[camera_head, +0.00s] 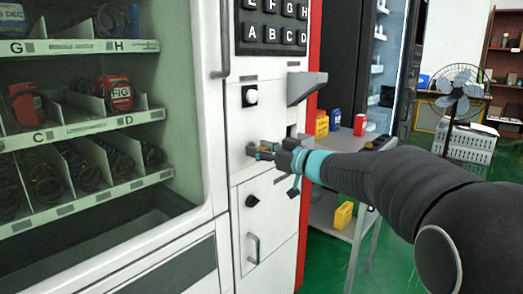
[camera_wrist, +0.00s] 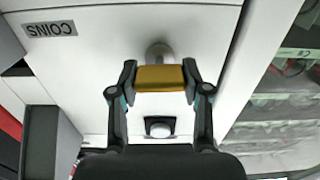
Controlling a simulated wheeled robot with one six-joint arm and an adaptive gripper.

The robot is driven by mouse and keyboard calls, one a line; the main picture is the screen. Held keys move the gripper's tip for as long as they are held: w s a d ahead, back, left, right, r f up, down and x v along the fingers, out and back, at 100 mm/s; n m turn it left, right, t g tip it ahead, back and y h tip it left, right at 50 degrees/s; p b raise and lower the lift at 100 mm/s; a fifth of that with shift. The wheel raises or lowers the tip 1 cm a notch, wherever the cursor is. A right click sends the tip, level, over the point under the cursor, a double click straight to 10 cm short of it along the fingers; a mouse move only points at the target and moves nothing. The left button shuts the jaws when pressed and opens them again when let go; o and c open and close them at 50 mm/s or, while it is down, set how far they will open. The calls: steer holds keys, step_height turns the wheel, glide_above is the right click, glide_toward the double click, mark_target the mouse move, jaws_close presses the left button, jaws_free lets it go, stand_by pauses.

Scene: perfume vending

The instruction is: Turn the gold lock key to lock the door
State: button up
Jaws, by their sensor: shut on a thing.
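The gold lock key (camera_wrist: 160,78) is a short gold bar on a round silver stem at the front panel of the white vending machine. In the wrist view it lies level across the picture, between the two black fingers. My gripper (camera_wrist: 159,82) is shut on it, one finger against each end. In the head view my gripper (camera_head: 262,151) is at the machine's front panel, below a round white-topped knob (camera_head: 250,96); the key is mostly hidden by the fingers there. The machine door (camera_head: 215,120) with its glass window is to the left and looks closed.
A black knob (camera_head: 253,201) and a door handle (camera_head: 253,247) are below my gripper. A grey protruding chute (camera_head: 305,87) is above and right. A keypad (camera_head: 272,25) is at the top. A metal side table (camera_head: 335,220) with small boxes stands right of the machine, near my arm.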

steer(key=n+b, duration=0.1)
steer(key=n, duration=0.3)
steer(key=shift+a+f, duration=0.1)
steer(key=n+b, duration=0.2)
steer(key=n, duration=0.3)
steer(key=shift+s+f, duration=0.1)
steer(key=shift+s, duration=0.05)
steer(key=n+b, duration=0.3)
steer(key=n, duration=0.2)
steer(key=shift+a+f, duration=0.1)
steer(key=shift+n+b, duration=1)
steer(key=shift+n, duration=0.7)
steer(key=o, duration=1.2)
steer(key=shift+c, duration=0.2)
